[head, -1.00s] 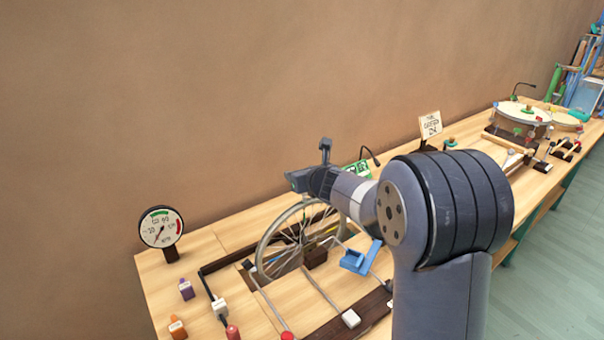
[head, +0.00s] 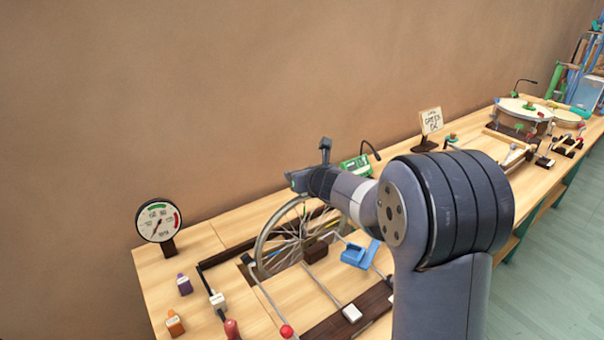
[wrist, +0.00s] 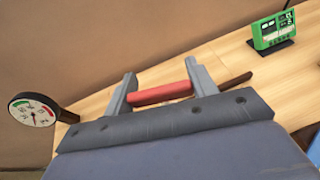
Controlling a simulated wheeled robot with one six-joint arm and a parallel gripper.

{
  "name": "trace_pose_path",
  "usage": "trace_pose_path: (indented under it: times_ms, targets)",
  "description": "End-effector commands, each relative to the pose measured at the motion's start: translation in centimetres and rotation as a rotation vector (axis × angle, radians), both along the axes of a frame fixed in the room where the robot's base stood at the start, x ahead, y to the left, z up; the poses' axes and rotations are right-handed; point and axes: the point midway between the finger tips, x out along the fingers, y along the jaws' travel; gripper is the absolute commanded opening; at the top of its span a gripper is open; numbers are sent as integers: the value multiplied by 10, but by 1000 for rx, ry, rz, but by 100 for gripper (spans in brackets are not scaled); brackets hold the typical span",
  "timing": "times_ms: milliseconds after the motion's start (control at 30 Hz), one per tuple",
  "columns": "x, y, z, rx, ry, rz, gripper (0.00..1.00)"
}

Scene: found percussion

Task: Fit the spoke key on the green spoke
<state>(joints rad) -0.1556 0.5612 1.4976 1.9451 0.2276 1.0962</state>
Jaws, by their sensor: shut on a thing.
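My gripper (wrist: 162,85) is shut on a red bar-shaped thing, probably the spoke key (wrist: 160,93), held crosswise between its two grey fingers. In the head view my gripper (head: 296,181) is above the far side of the spoked wheel (head: 262,240), clear of it, and the held thing cannot be made out. The wheel stands upright in a slot in the bench. A small green length, seemingly the green spoke (head: 304,211), shows near the upper part of the wheel.
A round dial gauge (head: 159,222) stands at the bench's left end. A green meter (wrist: 271,31) stands behind the wheel. A blue holder (head: 354,255), a white block (head: 351,313) and a purple block (head: 184,284) are nearer. A drum (head: 522,112) is far right.

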Motion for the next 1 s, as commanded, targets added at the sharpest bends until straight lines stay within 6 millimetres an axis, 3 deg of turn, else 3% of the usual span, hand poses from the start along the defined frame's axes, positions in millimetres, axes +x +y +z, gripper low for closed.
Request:
trace_pose_path:
  times_ms: [33,67,333,667,1000]
  targets:
    - [0,0,-2,0,-1,0,31]
    - [0,0,0,0,-1,0,56]
    - [0,0,0,0,0,0,79]
    - [-3,-1,1,0,-1,0,80]
    - [-45,-19,21,0,-2,-2,80]
